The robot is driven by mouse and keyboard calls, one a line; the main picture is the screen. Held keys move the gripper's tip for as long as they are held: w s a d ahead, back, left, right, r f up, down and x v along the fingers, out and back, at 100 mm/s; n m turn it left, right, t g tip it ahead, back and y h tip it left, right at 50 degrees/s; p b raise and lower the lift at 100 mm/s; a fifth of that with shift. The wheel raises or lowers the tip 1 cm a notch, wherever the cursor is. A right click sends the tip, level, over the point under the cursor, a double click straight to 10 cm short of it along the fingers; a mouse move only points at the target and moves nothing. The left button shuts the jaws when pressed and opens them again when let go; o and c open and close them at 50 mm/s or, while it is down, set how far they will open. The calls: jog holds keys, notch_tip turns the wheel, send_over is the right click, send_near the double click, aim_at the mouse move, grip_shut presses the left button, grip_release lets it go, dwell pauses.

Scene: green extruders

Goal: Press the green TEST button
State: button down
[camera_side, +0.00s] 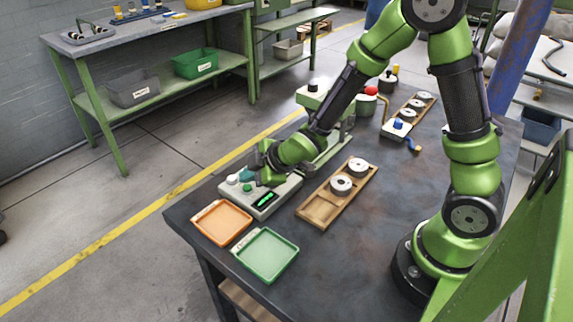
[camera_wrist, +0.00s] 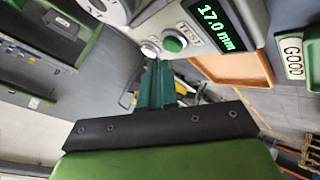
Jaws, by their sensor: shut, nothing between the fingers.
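The green TEST button (camera_wrist: 173,44) is round, on a grey tester (camera_wrist: 258,14) beside a TEST label and a display reading 17.0 mm. In the side view the button (camera_side: 247,188) is on the tester (camera_side: 284,192) at the table's left end. My gripper (camera_wrist: 155,66) is shut and empty, its teal fingers together. In the wrist view the fingertips appear just below and left of the button; whether they touch it I cannot tell. In the side view my gripper (camera_side: 246,175) is over the tester's back edge, close to the button and a white knob (camera_side: 232,179).
An orange tray (camera_side: 222,222) and a green tray (camera_side: 265,255), labelled GOOD in the wrist view, sit in front of the tester. A wooden rack (camera_side: 322,209) with metal rings is to its right. The table's front middle is clear.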

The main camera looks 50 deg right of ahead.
aim_at(261, 195)
jog(key=shift+r, duration=0.1)
jog(key=shift+r, duration=2.4)
jog(key=s+f+m+g, duration=0.1)
jog(key=s+d+m, duration=0.1)
jog(key=m, duration=0.1)
jog(key=shift+s+f+g+h, duration=0.3)
jog(key=shift+f+g, duration=0.05)
jog(key=shift+g, duration=0.05)
jog(key=s+d+r+m, duration=0.1)
jog(key=s+r+m, duration=0.5)
jog(key=s+r, duration=0.1)
jog(key=s+d+r+m, duration=0.2)
jog(key=s+r+m, duration=0.4)
jog(key=s+r, duration=0.2)
jog(key=shift+s+d+r, duration=0.25)
jog(key=shift+s, duration=0.85)
